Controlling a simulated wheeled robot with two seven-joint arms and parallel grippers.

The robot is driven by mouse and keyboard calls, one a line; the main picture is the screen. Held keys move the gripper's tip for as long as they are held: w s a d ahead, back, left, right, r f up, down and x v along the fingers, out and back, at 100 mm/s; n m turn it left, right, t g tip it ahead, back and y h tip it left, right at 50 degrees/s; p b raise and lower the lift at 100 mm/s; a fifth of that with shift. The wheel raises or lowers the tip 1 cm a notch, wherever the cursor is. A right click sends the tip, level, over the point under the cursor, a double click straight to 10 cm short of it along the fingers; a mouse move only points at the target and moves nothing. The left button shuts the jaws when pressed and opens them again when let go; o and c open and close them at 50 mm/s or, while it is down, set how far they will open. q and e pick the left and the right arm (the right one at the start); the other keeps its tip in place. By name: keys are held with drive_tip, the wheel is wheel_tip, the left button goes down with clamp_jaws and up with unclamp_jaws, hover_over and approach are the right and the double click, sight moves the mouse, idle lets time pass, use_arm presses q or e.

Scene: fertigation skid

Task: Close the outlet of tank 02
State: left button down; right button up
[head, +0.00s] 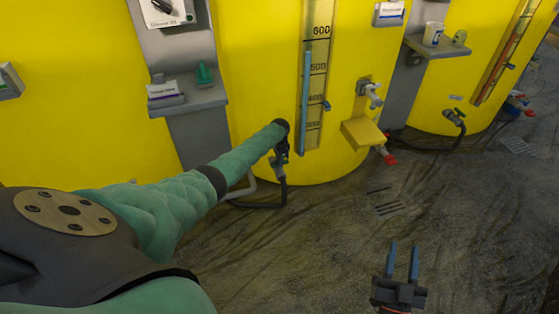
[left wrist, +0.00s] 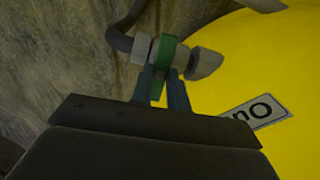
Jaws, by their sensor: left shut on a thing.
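A yellow tank (head: 250,60) with a level scale stands in the middle of the head view; its number is not readable there. Low on its front is an outlet valve, mostly hidden behind my left arm. In the left wrist view the valve has a grey body (left wrist: 205,64) and a green handle (left wrist: 166,52). The blue fingers of my left gripper (left wrist: 163,88) are shut on the green handle, one on each side. In the head view my left gripper (head: 281,155) is at the tank's lower front. My right gripper (head: 404,265) is open and empty above the floor.
A black hose (head: 262,205) runs from the outlet along the floor. A yellow ledge (head: 362,132), a tap (head: 370,92) and a red-tipped fitting (head: 388,157) are to the right. A grey shelf (head: 190,100) is at left. The floor (head: 330,240) in front is clear.

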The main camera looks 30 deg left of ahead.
use_arm(q)
drive_tip(key=shift+m, duration=0.4)
use_arm(e)
drive_tip(key=shift+w+f+g, duration=0.1)
drive_tip(key=shift+f+g, duration=0.2)
drive_tip(key=shift+f, duration=0.3)
use_arm(q)
drive_tip(key=c, duration=1.4)
unclamp_jaws()
drive_tip(key=shift+o, duration=0.2)
drive_tip(key=shift+r, duration=0.1)
